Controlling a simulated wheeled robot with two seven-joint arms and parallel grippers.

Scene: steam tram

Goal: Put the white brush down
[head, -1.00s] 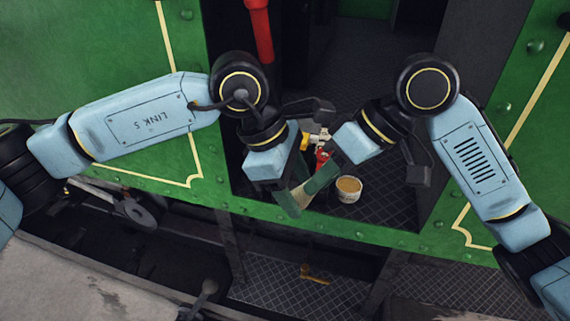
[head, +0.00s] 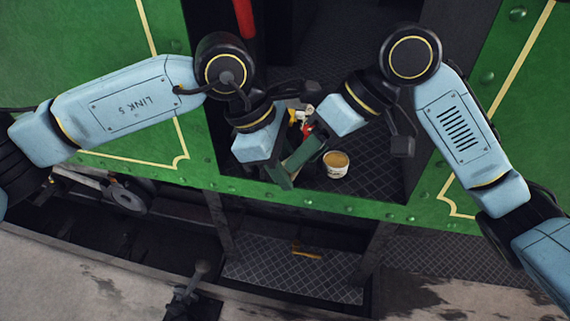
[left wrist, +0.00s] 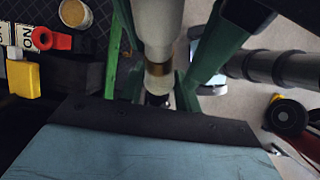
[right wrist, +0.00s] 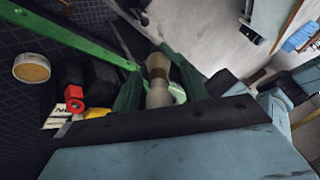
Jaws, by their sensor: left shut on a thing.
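The white brush (left wrist: 160,30) has a pale cream body and a brass-coloured band. In the left wrist view it lies between the green fingers of my left gripper (left wrist: 160,88), which is shut on it. The brush (right wrist: 158,72) also shows in the right wrist view, between the spread green fingers of my right gripper (right wrist: 158,85), which looks open. In the head view my left gripper (head: 282,176) and right gripper (head: 305,150) are close together at the cab doorway. The brush is mostly hidden there.
A white tub with tan contents (head: 337,164) stands on the dark chequered cab floor (head: 378,172), with red (right wrist: 75,90) and yellow (left wrist: 25,79) items near it. The green sill (head: 330,206) runs along the floor's front edge. A lower step (head: 275,274) holds a small brass-coloured thing (head: 305,252).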

